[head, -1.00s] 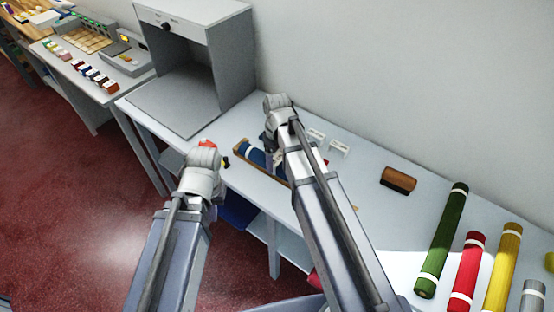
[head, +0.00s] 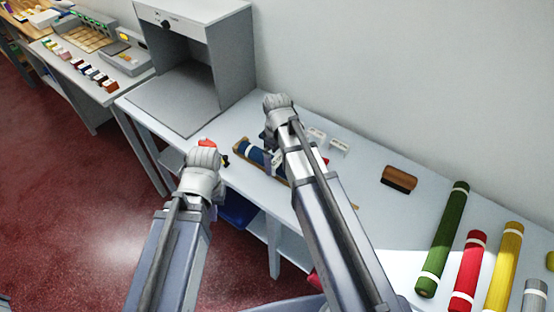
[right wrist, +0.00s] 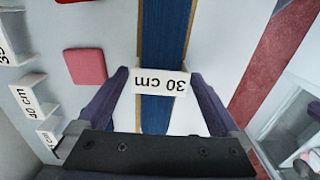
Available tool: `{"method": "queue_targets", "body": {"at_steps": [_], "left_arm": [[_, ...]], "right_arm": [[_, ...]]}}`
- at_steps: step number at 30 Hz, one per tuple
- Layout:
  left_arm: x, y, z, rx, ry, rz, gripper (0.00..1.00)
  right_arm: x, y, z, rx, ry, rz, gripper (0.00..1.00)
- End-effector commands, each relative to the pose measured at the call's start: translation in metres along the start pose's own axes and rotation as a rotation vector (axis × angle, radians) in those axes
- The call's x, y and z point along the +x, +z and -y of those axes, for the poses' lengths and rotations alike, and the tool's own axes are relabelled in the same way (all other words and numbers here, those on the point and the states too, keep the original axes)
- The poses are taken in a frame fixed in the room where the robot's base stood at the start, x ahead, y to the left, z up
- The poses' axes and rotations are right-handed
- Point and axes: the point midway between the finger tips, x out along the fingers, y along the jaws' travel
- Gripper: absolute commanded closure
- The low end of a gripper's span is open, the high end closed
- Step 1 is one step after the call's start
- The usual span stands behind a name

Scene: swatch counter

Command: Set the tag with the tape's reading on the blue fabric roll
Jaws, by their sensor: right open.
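The blue fabric roll (head: 250,152) lies on the counter inside a wooden-edged holder, partly hidden by my right arm. In the right wrist view the roll (right wrist: 166,35) runs up the picture. The white tag reading "30 cm" (right wrist: 160,82) lies across the roll, upside down in the picture. My right gripper (right wrist: 160,75) is open, one finger on each side of the tag. My left gripper (head: 205,148) is left of the roll near the counter's front edge; its fingers are hidden. A red object (head: 207,142) shows just beyond it.
Other white tags (head: 338,147) stand right of my right arm; one reads "40 cm" (right wrist: 30,100). A pink-red block (right wrist: 85,66) lies near the roll. A brown brush-like block (head: 399,178) and green (head: 442,238), red and yellow rolls are farther right. A grey booth (head: 195,70) stands at left.

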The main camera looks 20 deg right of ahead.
Motion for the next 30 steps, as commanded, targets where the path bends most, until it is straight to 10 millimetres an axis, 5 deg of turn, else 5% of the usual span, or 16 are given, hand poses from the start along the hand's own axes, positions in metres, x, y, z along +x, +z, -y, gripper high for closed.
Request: {"method": "queue_targets", "body": {"at_steps": [18,30], "left_arm": [[-0.07,0.004,0.007,0.0,0.0,0.0,1.0],[-0.076,0.004,0.007,0.001,0.0,0.0,1.0]], "right_arm": [[-0.071,0.0,0.0,0.0,0.0,0.0,0.0],[-0.076,0.0,0.0,0.0,0.0,0.0,0.0]]}}
